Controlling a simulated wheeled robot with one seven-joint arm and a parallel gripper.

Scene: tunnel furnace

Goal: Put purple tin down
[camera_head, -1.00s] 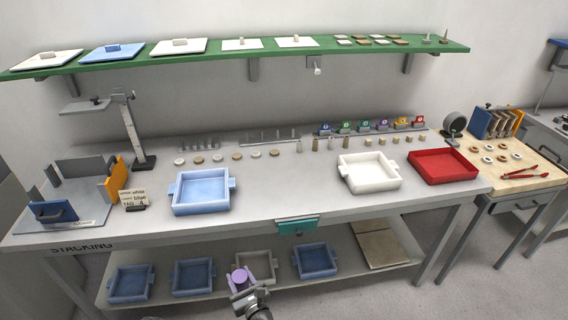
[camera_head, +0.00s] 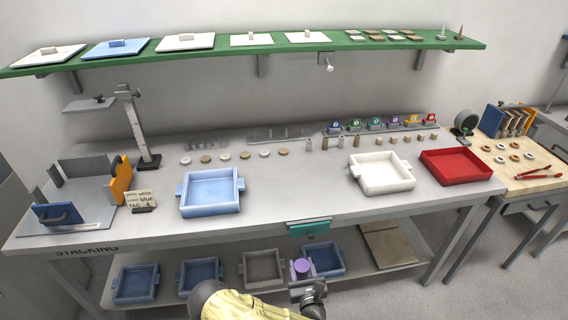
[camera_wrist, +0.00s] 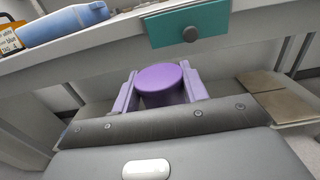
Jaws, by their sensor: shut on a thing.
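The purple tin (camera_head: 301,268) is a short lilac cylinder. My gripper (camera_head: 302,272) is shut on it, in front of the table and in front of the lower shelf, below the teal drawer (camera_head: 309,229). In the wrist view the tin (camera_wrist: 162,84) sits upright between the two purple fingers, with its round top showing. The teal drawer with its dark knob is just beyond and above it in that view. The tin's underside is hidden.
The lower shelf holds blue trays (camera_head: 136,284) and a grey tray (camera_head: 263,268) behind my gripper. On the tabletop are a light blue tray (camera_head: 211,207), a white tray (camera_head: 381,188) and a red tray (camera_head: 456,179). The table's front edge overhangs the shelf.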

